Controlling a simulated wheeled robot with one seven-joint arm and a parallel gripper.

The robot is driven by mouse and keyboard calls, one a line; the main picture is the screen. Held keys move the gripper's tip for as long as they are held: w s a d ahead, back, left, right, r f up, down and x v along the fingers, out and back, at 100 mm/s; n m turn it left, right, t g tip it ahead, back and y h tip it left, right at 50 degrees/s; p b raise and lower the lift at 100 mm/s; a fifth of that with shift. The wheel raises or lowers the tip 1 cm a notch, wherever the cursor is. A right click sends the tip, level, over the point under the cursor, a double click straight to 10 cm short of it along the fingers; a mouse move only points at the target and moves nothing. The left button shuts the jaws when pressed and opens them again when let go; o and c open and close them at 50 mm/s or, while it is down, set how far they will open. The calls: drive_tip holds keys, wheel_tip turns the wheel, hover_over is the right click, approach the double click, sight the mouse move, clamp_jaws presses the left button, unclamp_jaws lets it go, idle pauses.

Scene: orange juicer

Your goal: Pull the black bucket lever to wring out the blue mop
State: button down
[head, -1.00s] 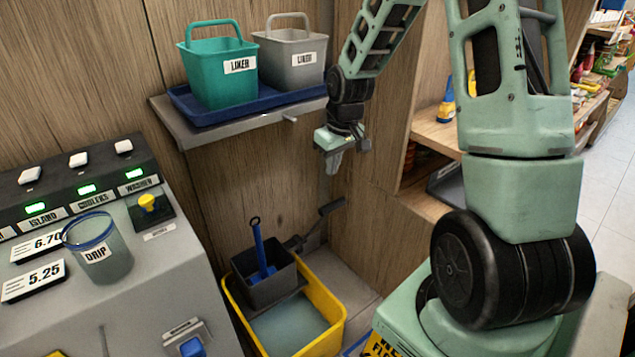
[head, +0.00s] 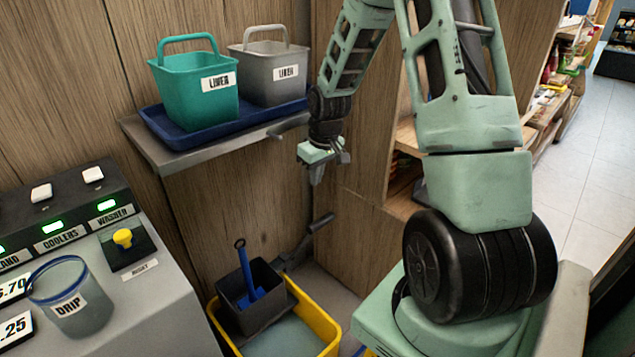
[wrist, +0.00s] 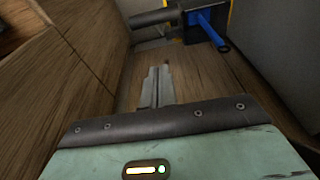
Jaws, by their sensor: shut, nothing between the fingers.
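The yellow bucket (head: 322,323) stands on the floor with a dark wringer box (head: 262,312) at its back. The blue mop handle (head: 245,270) stands up out of that box, and the mop also shows in the wrist view (wrist: 207,22). The black lever (head: 305,240) slants up and to the right from the wringer, ending in a thick grip. In the wrist view the lever's grip (wrist: 153,18) is at the top, beyond my fingers. My gripper (head: 317,176) is shut and empty, pointing down above the lever and apart from it. Its closed fingers (wrist: 157,86) also show in the wrist view.
A shelf (head: 165,158) with a blue tray (head: 185,140), a green bin (head: 200,100) and a grey bin (head: 268,90) juts out left of my gripper. A wooden cabinet (head: 355,235) stands close behind and to the right. A grey counter (head: 150,310) fills the lower left.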

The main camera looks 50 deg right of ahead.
wheel_tip(320, 180, down, 10)
drive_tip(key=shift+r+b, duration=0.25)
drive_tip(key=shift+b, duration=0.35)
drive_tip(key=shift+s+f, duration=0.3)
drive_tip(key=shift+f, duration=0.25)
drive_tip(key=shift+s+f, duration=0.1)
drive_tip(key=shift+f, duration=0.05)
